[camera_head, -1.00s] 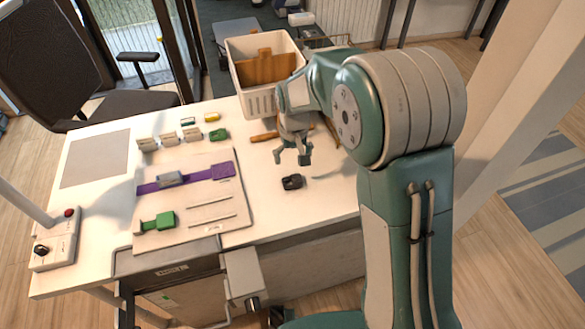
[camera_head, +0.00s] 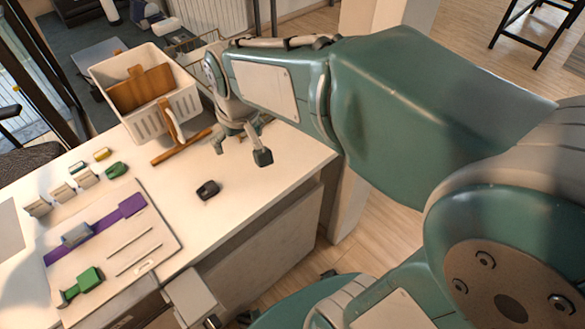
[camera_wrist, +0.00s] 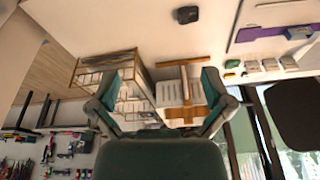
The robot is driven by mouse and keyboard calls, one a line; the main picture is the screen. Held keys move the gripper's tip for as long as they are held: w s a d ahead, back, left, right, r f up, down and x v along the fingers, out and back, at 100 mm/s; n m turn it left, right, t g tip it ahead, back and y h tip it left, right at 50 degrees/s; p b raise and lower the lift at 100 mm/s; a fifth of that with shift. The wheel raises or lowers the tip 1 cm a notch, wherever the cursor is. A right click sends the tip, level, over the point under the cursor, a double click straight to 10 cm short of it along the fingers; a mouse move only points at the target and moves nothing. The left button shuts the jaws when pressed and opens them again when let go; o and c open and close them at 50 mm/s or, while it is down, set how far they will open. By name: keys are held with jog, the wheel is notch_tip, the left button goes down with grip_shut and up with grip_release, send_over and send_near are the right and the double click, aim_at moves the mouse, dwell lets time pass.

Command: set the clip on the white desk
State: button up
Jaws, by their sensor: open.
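A small black piece, which looks like the clip (camera_head: 207,190), lies on the bare top of the white desk (camera_head: 245,195). It also shows near the top of the wrist view (camera_wrist: 187,14). My gripper (camera_head: 240,151) is open and empty above the desk, up and to the right of the black piece and apart from it. In the wrist view, the two green fingers of my gripper (camera_wrist: 158,88) are spread wide with nothing held between them.
A white basket (camera_head: 150,125) with brown boards stands at the back, beside a wooden stand (camera_head: 185,148). A board with a purple strap (camera_head: 95,235) and a green clamp (camera_head: 85,282) lies at left. Small blocks (camera_head: 62,192) stand behind it. Bare desk surrounds the black piece.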

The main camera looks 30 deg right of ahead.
jog(key=s+d+r+t, duration=0.1)
jog(key=s+d, duration=0.1)
jog(key=s, duration=0.4)
jog(key=s+d+r+m+t, duration=0.1)
jog(key=s+d+r, duration=0.1)
jog(key=s, duration=0.5)
jog(key=shift+s+d+m+t, duration=0.2)
jog(key=shift+d+m+t, duration=0.1)
jog(key=shift+d, duration=0.1)
